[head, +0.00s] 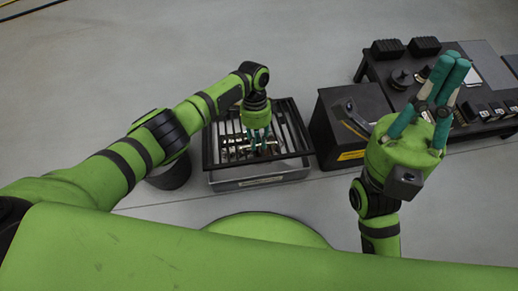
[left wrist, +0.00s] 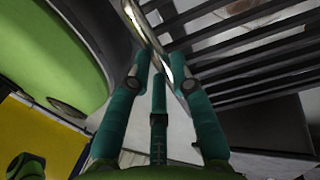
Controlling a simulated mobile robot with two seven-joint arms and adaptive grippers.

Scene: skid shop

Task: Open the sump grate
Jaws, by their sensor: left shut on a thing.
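The sump grate (head: 291,122) is a black slatted frame lying over a grey box-shaped sump (head: 260,182) on the floor, centre of the head view. Its dark slats (left wrist: 245,42) fill the upper right of the left wrist view. My left gripper (head: 260,148) points down at the grate. In the left wrist view its teal fingers (left wrist: 162,72) are shut on a shiny curved metal handle (left wrist: 149,27) beside the slats. The fingers partly hide the handle. My right gripper (head: 451,62) is raised at the right with its fingers upward, away from the grate; its finger gap is unclear.
A black box (head: 341,101) with tools on top and a yellow label stands right of the sump. A black table (head: 376,72) with several parts is farther right. A dark bucket (head: 172,176) is left of the sump, partly behind my arm. The floor behind is clear.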

